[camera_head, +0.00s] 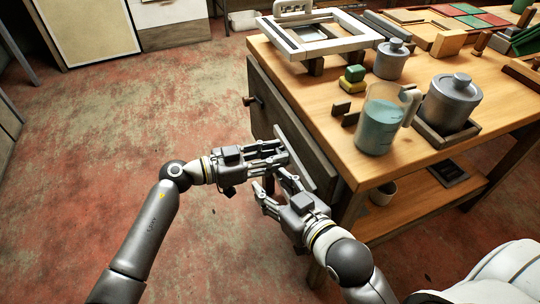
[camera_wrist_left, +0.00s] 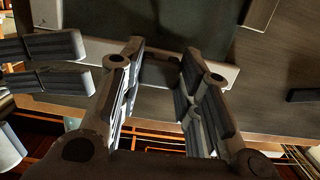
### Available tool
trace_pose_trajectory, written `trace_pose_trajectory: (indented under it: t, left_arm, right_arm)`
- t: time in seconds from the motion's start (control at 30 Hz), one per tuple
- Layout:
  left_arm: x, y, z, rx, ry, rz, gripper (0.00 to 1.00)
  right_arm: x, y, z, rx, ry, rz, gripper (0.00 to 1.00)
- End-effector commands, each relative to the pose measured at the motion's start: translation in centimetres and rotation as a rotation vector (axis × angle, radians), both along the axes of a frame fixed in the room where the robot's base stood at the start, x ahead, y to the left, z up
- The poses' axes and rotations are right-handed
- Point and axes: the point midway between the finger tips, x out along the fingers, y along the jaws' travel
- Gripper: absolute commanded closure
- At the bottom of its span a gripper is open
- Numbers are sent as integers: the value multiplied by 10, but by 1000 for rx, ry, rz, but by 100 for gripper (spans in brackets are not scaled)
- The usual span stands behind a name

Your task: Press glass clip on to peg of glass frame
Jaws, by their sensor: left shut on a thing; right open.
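A white frame (camera_head: 345,45) with a dark pane, probably the glass frame, lies at the table's far left corner; I cannot make out its peg. My left gripper (camera_head: 282,153) is beside the table's left side, below the top. In the left wrist view its fingers (camera_wrist_left: 160,72) are shut on a small dark piece, mostly hidden between the tips; I cannot tell whether it is the glass clip. My right gripper (camera_head: 270,184) is open and empty, just below and close to the left one. Its fingers show at the left of the left wrist view (camera_wrist_left: 45,62).
A pale bar (camera_head: 294,150) stands along the table's side, right by the left fingertips. On the wooden table (camera_head: 308,92) are a jug of bluish liquid (camera_head: 379,125), lidded grey pots (camera_head: 453,100) and small blocks (camera_head: 355,74). The floor to the left is clear.

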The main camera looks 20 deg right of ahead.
Motion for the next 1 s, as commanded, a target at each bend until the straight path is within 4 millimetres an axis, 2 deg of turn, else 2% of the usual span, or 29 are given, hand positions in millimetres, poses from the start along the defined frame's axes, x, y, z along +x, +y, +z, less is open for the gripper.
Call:
trace_pose_trajectory:
  t: [0.13,0.17,0.33,0.63,0.73,0.87,1.0]
  left_arm:
    - [0,-4,0,0,0,1,98]
    - [1,-3,0,0,0,1,65]
    - [0,-3,0,0,0,1,44]
    - [0,-2,0,0,0,1,44]
    - [1,4,0,1,-1,2,44]
    - [0,23,2,2,-2,2,44]
    - [-1,54,5,4,-2,3,44]
  right_arm:
    - [-2,-1,-3,-5,20,-2,51]
    - [-2,-1,-5,-6,26,-2,51]
    - [-2,-2,-5,-7,27,-2,51]
    - [-3,-2,-4,-5,21,-2,51]
    - [-3,-2,-4,-5,20,-2,51]
    - [-2,-2,-4,-5,20,-2,51]
    - [-2,-2,-4,-5,20,-2,51]
